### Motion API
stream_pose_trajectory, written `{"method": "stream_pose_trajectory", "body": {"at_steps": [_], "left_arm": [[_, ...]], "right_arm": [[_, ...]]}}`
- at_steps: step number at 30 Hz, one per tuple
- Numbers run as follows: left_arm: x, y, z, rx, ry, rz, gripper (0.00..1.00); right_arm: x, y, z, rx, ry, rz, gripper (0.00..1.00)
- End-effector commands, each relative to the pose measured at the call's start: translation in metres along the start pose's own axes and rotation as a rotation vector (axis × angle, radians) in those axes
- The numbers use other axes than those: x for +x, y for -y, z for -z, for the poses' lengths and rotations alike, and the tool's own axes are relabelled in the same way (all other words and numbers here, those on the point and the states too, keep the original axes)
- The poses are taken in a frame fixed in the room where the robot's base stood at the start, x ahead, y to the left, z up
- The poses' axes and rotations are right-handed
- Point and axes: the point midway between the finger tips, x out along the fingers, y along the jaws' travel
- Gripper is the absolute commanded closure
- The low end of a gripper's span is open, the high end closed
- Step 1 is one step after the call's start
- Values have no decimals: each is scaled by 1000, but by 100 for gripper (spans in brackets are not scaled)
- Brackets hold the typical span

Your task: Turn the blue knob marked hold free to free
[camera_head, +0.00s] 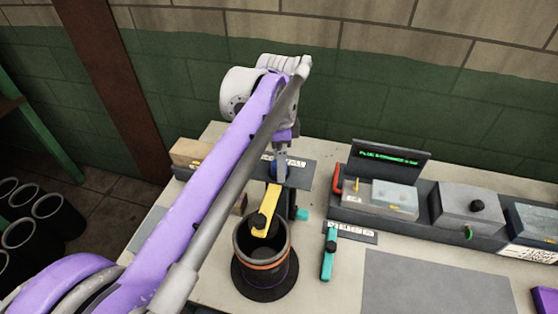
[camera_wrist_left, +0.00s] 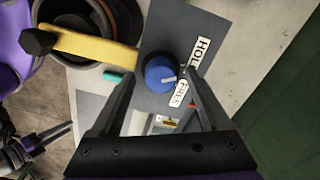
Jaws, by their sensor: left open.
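The blue knob (camera_wrist_left: 160,74) sits on a dark grey plate (camera_wrist_left: 205,28) with white labels HOLD (camera_wrist_left: 199,52) and FREE (camera_wrist_left: 177,93). Its pale pointer mark points right in the wrist view, seemingly between the two labels. My left gripper (camera_wrist_left: 160,78) is open, with one finger on each side of the knob; I cannot tell whether they touch it. In the head view my left gripper (camera_head: 281,165) reaches down over the plate (camera_head: 301,177), and my arm and wrist mostly hide the knob.
A yellow lever with a black end (camera_head: 270,205) reaches over a dark round pot (camera_head: 290,262) close to the knob. A teal handle (camera_head: 328,255) stands to the right. Grey device boxes (camera_head: 465,205) line the bench's back right. A grey mat (camera_head: 430,290) lies clear in front.

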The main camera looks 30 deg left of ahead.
Motion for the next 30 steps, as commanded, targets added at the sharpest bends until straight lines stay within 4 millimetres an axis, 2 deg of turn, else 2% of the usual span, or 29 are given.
{"method": "stream_pose_trajectory", "body": {"at_steps": [8,21,30], "left_arm": [[1,0,0,0,0,0,22],[1,0,0,0,0,0,100],[0,0,0,28,0,0,100]], "right_arm": [[0,0,0,0,0,0,50],[0,0,0,0,0,0,50],[-1,0,1,0,-1,0,50]]}}
